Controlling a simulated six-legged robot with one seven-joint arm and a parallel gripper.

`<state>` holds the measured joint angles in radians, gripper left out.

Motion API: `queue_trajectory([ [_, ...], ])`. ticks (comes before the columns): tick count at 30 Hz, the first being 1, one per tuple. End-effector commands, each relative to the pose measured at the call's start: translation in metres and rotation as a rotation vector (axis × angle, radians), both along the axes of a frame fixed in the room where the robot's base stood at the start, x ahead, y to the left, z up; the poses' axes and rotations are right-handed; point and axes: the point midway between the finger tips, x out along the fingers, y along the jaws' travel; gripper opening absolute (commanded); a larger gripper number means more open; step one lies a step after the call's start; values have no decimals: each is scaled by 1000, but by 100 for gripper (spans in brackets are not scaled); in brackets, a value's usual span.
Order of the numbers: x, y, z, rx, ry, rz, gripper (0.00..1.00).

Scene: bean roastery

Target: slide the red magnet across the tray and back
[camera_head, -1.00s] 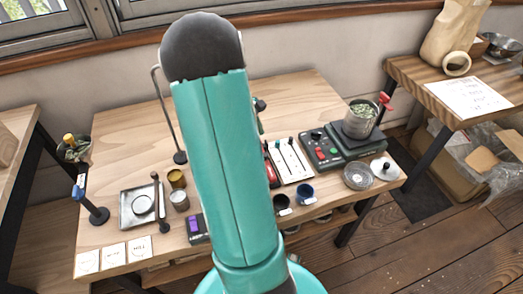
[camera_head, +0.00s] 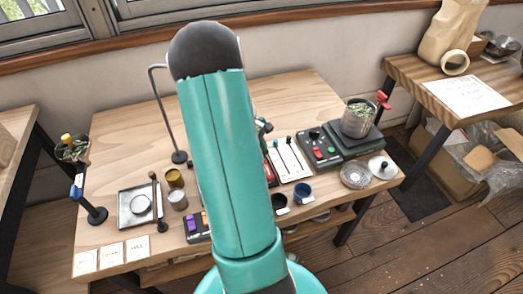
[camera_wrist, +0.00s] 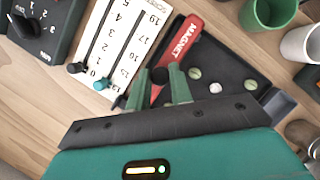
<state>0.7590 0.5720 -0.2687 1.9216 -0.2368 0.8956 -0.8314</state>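The red magnet (camera_wrist: 180,48), a bar lettered MAGNET, lies slanted in the wrist view. It is over the left part of a dark tray (camera_wrist: 279,103). Pale and greenish round bits (camera_wrist: 215,88) lie in the tray, right of the magnet. My gripper (camera_wrist: 160,84) has its two green fingers apart, with the magnet's near end between them. I cannot make out firm contact on both sides. In the head view my arm hides the gripper and most of the tray; a little red (camera_head: 270,172) shows at the arm's right edge.
A white scale card with sliders (camera_wrist: 110,45) lies left of the tray. A dark control box (camera_wrist: 38,25) is beyond it. A green cup (camera_wrist: 268,10) and a white cup (camera_wrist: 302,43) stand to the right. A scale with a metal pot (camera_head: 358,120) stands at the table's right.

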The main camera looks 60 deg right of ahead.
Motion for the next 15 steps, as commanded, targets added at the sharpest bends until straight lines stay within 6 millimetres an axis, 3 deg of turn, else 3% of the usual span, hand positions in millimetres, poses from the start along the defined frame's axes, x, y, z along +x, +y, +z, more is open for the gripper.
queue_trajectory([
  [8,3,2,0,0,-1,2,0],
  [15,25,23,0,0,-2,7,0],
])
